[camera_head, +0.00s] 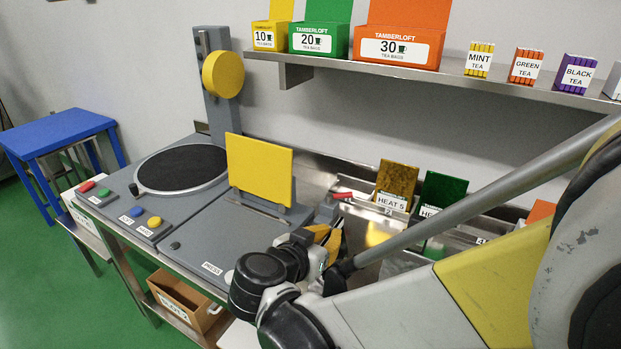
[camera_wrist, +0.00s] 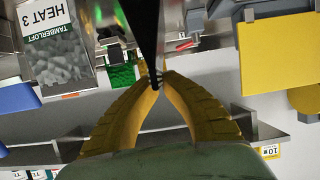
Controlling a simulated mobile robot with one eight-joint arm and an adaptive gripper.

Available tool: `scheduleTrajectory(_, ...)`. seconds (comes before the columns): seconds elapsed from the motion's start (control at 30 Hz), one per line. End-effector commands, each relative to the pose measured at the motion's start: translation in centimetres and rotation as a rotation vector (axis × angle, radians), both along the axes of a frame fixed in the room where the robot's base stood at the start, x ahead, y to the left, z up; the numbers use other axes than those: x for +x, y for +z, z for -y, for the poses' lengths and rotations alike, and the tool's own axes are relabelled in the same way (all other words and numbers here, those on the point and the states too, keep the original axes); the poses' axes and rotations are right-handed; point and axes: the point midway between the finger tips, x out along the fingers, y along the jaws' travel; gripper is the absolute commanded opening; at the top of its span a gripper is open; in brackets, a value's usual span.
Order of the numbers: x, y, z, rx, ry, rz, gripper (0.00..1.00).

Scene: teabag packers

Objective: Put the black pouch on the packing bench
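In the wrist view, my gripper (camera_wrist: 156,80) has its two yellow fingers brought together on a thin black wedge, which looks like the black pouch (camera_wrist: 143,25) seen edge-on. It widens beyond the fingertips and leaves the top of the picture. In the head view, my gripper (camera_head: 327,237) is over the steel worktop, right of the press; my wrist hides much of it and I cannot make out the pouch there. No label names the packing bench. A blue table (camera_head: 58,132) stands at far left, apart from the steel bench (camera_head: 125,262) with the machines.
A round-plated machine (camera_head: 125,190) and a press with a yellow upright plate (camera_head: 259,170) stand close left of my gripper. A shelf (camera_head: 500,88) with tea boxes overhangs. The blue tabletop is clear.

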Motion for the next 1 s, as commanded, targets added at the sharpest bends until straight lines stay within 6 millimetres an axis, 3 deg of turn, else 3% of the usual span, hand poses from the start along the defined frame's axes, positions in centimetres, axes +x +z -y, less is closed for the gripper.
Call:
scheduleTrajectory(0.07, 0.0, -1.2, 0.0, 0.000, 0.000, 0.000, 0.00)
scheduleTrajectory(0.4, 0.0, -1.4, 0.0, 0.000, 0.000, 0.000, 0.00)
scheduleTrajectory(0.47, 0.0, -1.3, 0.0, 0.000, 0.000, 0.000, 0.23)
scheduleTrajectory(0.5, 0.0, -1.2, 0.0, 0.000, 0.000, 0.000, 0.27)
scheduleTrajectory(0.83, 0.0, -0.9, 0.0, 0.000, 0.000, 0.000, 0.27)
scheduleTrajectory(1.0, -1.9, 0.2, -1.4, -0.001, 0.005, -0.001, 0.27)
